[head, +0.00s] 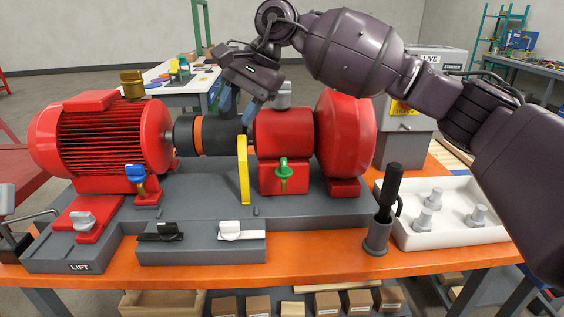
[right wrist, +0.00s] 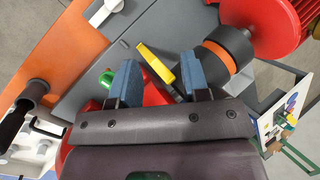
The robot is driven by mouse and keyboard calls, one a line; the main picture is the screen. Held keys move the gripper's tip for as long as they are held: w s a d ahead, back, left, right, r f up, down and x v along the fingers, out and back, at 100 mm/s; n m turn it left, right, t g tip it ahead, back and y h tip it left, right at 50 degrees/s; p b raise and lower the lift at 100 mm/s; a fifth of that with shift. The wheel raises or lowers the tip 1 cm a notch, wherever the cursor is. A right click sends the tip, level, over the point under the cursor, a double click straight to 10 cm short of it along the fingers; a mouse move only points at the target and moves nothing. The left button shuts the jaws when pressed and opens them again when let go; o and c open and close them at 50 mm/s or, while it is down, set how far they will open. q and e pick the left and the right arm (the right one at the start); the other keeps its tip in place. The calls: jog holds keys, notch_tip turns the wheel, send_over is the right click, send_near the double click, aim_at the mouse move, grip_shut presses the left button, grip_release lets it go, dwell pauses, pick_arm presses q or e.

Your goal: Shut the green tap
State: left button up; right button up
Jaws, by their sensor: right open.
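The green tap (head: 284,170) is on the front of the red pump block (head: 284,130), right of the yellow upright plate (head: 243,170). Its handle looks upright in the head view. In the right wrist view the green tap (right wrist: 106,78) shows small, left of the fingers and partly hidden. My right gripper (head: 238,106) is open and empty. It is above the dark coupling, behind and left of the tap, pointing down. In the right wrist view my right gripper (right wrist: 159,76) has its blue fingers apart, with the yellow plate just ahead of them. My left gripper is not in view.
A red motor (head: 100,140) and blue tap (head: 136,174) stand left. A grey block with black and white levers (head: 200,245) sits in front. A holder with a black-handled tool (head: 378,235) and a white tray (head: 460,235) are right. My right arm crosses above the tray.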

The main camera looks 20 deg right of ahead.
aim_at(284, 161)
jog(key=d+f+n+h, duration=0.2)
jog(key=d+n+h, duration=0.25)
jog(key=d, duration=0.45)
jog(key=shift+g+h, duration=0.4)
jog(key=shift+h, duration=0.15)
notch_tip(284, 161, down, 10)
jog(key=shift+r+b, duration=0.2)
jog(key=shift+b, duration=0.3)
jog(key=shift+f, duration=0.5)
grip_shut()
